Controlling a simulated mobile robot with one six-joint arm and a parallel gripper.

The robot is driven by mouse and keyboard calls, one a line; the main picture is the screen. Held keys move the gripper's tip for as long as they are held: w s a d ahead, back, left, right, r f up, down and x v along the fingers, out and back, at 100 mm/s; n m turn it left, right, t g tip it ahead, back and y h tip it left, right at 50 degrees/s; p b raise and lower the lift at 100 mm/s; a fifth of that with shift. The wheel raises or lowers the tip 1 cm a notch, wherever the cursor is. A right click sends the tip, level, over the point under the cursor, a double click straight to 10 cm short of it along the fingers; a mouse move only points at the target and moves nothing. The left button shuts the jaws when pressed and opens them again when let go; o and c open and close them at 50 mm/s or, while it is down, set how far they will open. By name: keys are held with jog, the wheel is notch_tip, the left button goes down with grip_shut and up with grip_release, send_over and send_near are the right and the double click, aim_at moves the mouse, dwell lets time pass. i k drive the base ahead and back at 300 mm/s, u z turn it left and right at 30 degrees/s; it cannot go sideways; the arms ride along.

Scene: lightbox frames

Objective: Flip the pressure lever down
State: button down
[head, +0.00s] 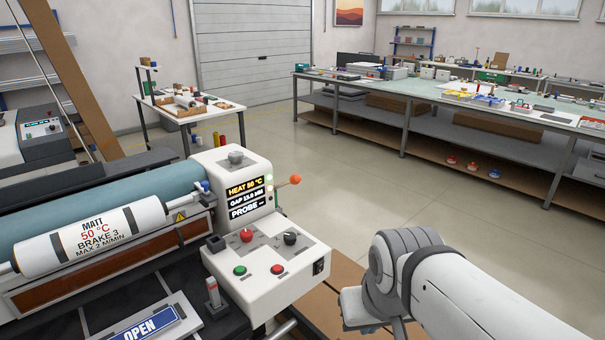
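The lever with an orange ball knob (295,179) sticks out to the right from the side of the laminator's white control box (235,170). Its short arm points right and slightly up in the picture.
A sloped panel (297,262) below the display carries a red knob, a black knob, and green and red buttons. A roll labelled MATT (95,238) lies left. Floor is clear right of the lever. A long workbench (425,90) and a small table (160,105) stand behind.

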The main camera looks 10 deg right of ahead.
aim_at(295, 179)
jog(key=u, duration=0.2)
jog(key=i, duration=0.85)
jog(key=z, duration=0.15)
jog(key=k, duration=0.9)
jog(key=u, duration=0.1)
jog(key=i, duration=0.9)
jog(key=z, duration=0.05)
